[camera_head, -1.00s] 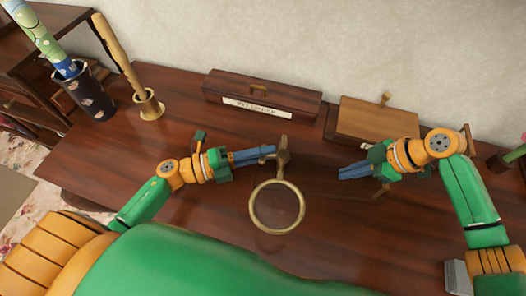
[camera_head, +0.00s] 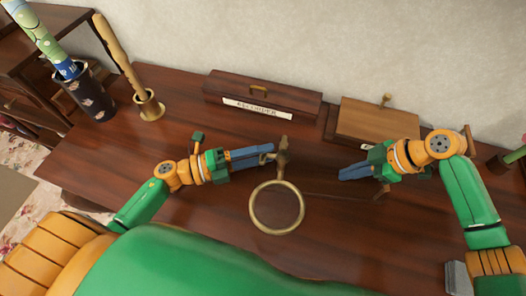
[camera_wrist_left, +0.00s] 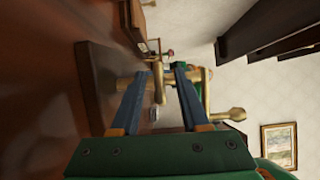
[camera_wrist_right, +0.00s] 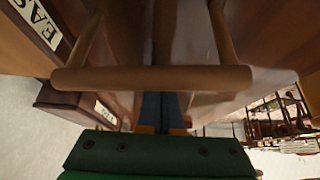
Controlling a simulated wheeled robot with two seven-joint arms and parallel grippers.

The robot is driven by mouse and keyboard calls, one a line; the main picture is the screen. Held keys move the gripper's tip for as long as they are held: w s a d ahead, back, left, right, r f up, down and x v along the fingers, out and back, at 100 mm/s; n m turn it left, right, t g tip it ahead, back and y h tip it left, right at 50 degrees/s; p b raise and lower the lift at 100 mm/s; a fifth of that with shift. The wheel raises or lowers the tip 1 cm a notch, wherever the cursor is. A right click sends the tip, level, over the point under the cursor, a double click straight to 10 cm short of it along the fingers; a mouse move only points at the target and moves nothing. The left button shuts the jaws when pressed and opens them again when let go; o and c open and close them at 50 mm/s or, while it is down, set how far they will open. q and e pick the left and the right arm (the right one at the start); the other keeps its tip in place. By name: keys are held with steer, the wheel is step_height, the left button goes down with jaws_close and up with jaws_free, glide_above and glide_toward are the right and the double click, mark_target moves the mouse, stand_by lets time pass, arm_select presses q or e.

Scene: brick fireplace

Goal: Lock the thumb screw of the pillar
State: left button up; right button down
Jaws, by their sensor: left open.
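A brass pillar (camera_head: 282,158) carries a round brass ring (camera_head: 276,231) and stands near the middle of the table. It also shows in the left wrist view (camera_wrist_left: 158,82), between and just beyond my left fingers. A brass rod with a round knob (camera_wrist_left: 236,114) shows to the right there. I cannot tell for certain which part is the thumb screw. My left gripper (camera_head: 272,154) is open, its blue fingertips pointing right at the pillar's upper part; contact is unclear.
A long labelled box (camera_head: 290,101) and a smaller wooden box (camera_head: 368,121) stand along the back wall. A brass holder with a roll (camera_head: 149,103) and a dark vase (camera_head: 84,95) stand at the left. A wooden bar handle (camera_wrist_right: 150,79) crosses the right wrist view.

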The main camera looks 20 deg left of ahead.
arm_select(q)
steer(key=v, duration=1.1)
steer(key=shift+s+a, duration=0.15)
steer(key=shift+a, duration=0.15)
arm_select(e)
steer(key=shift+f, duration=0.1)
arm_select(q)
steer(key=shift+r+p, duration=0.55)
steer(key=shift+p, duration=0.05)
arm_select(e)
steer(key=shift+r, duration=0.6)
step_height(320, 180, up, 5)
steer(key=p, duration=0.5)
steer(key=shift+r, duration=0.1)
arm_select(q)
step_height(320, 180, up, 5)
steer(key=shift+f, duration=0.1)
steer(key=shift+f, duration=0.1)
arm_select(e)
steer(key=shift+w, duration=0.1)
